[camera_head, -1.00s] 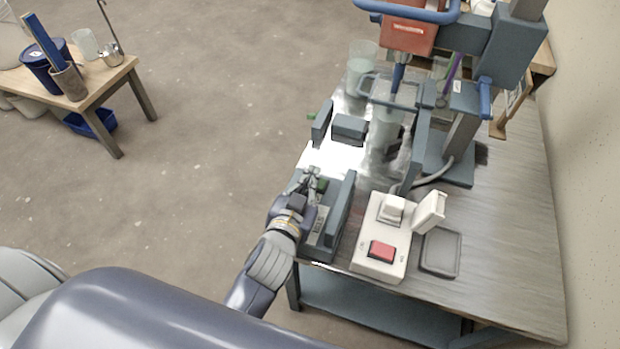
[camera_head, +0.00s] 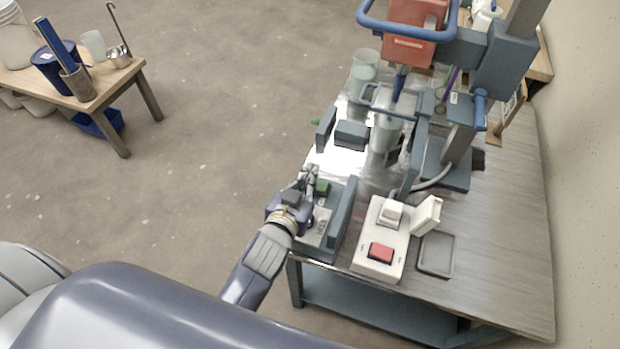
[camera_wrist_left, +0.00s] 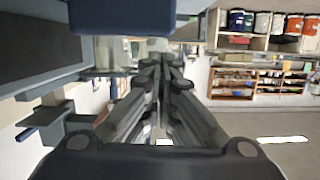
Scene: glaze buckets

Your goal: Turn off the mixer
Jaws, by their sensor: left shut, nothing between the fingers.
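The mixer (camera_head: 412,40) has an orange-red head with a blue handle bar, on a grey stand at the back of the workbench. Its shaft points down toward a clear container (camera_head: 385,135). A white switch box (camera_head: 385,215) at the bench front carries a red button (camera_head: 381,252) and a raised white flap (camera_head: 428,213). My left gripper (camera_head: 308,172) is shut and empty over a grey fixture at the bench's left edge, left of the switch box and apart from it. Its closed fingers also show in the left wrist view (camera_wrist_left: 160,62). My right gripper is out of view.
The grey fixture has an upright side wall (camera_head: 341,215) between my gripper and the switch box. A small green part (camera_head: 322,188) lies by the gripper. A dark tray (camera_head: 437,253) lies right of the box. A wooden table (camera_head: 110,85) stands far left.

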